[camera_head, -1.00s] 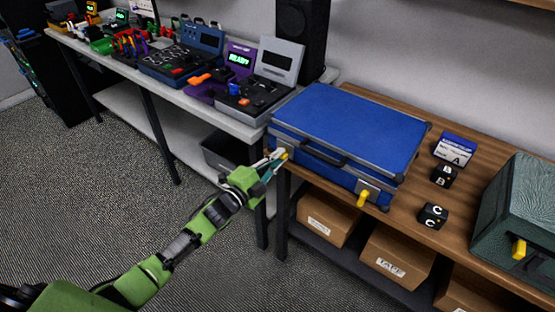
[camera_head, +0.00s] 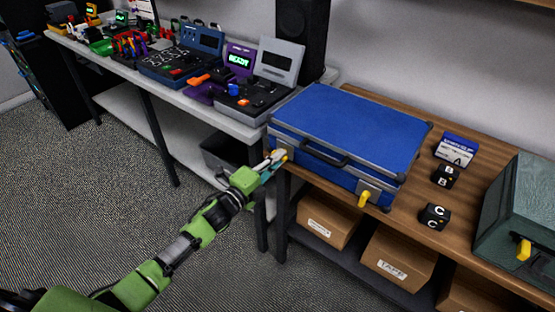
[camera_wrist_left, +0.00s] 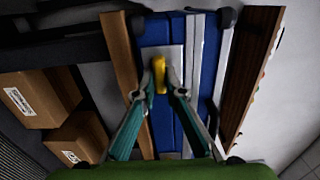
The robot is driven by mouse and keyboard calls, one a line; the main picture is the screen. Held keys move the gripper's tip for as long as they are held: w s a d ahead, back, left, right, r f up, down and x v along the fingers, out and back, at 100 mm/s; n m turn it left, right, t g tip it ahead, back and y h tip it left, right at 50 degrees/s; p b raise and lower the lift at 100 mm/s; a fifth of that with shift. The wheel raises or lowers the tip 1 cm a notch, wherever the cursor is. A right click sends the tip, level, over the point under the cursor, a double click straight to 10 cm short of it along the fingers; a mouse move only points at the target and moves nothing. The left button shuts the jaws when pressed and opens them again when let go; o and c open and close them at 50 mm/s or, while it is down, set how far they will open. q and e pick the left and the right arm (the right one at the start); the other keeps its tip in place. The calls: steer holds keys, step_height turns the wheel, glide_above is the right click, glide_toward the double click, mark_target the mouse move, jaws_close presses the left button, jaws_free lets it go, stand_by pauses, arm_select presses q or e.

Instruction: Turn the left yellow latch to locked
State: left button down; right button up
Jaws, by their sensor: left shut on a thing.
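The closed blue case (camera_head: 345,125) lies on the wooden table. Its left yellow latch (camera_wrist_left: 159,74) sits on a metal plate and shows between my left gripper's fingertips in the left wrist view. My left gripper (camera_head: 278,157) is at the case's front left corner and is shut on this latch. In the head view the fingers mostly hide the latch. The left wrist view also shows the gripper (camera_wrist_left: 158,92), with a finger on each side of the latch. The right yellow latch (camera_head: 364,199) hangs down, tilted, on the case's front. My right gripper is not in view.
A dark green case (camera_head: 515,210) is at far right. Cardboard boxes (camera_head: 398,257) sit below. A bench with devices (camera_head: 190,60) is at left.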

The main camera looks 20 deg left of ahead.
arm_select(q)
steer(key=shift+f, duration=0.1)
steer(key=c, duration=2.1)
jaws_free()
steer(key=shift+s, duration=0.1)
steer(key=v, duration=1.1)
steer(key=shift+s+a, duration=0.15)
steer(key=shift+s, duration=0.25)
